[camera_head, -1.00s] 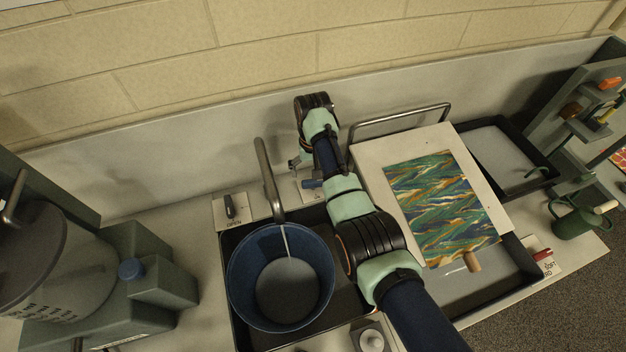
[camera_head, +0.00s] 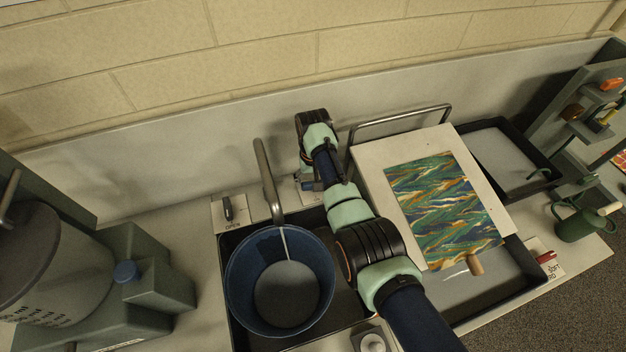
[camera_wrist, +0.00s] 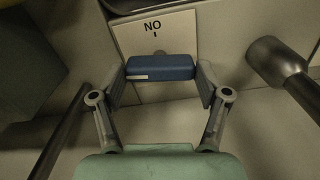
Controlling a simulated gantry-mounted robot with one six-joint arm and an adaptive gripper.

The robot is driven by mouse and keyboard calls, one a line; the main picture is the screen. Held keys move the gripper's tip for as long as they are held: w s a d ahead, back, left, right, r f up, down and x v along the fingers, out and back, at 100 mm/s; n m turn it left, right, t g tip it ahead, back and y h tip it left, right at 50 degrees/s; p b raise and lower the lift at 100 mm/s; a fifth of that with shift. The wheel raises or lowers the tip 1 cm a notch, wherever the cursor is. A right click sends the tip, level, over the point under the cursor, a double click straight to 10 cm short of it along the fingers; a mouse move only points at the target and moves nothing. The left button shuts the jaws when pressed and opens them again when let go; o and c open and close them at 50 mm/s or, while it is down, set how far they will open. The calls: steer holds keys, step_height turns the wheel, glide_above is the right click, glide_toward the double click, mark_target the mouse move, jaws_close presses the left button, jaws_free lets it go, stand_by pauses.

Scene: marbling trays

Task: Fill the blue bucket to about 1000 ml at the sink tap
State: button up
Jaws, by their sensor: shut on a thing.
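The blue bucket (camera_head: 243,282) stands upright in the dark sink basin under the grey tap (camera_head: 266,180). A thin pale stream runs from the spout into the bucket. A grey round area shows inside at the bottom; I cannot read the water level. My gripper (camera_wrist: 160,76) is shut on a blue lever handle (camera_wrist: 172,68), with one finger at each end. In the head view my arm hides most of the gripper, right of the tap.
A card with a dark lever marked "OPEN" (camera_head: 229,211) is left of the tap. A white board with a marbled sheet (camera_head: 445,205) leans over a tray at right. A large grey tank (camera_head: 50,265) stands at left. A green watering can (camera_head: 575,225) is far right.

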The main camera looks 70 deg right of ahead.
steer(key=shift+r+n+p, duration=0.25)
steer(key=shift+n+p, duration=0.2)
steer(key=shift+n, duration=0.05)
steer(key=shift+f+n, duration=0.2)
steer(key=shift+n, duration=0.4)
steer(key=o, duration=1.2)
steer(key=shift+c, duration=0.2)
step_height(320, 180, up, 12)
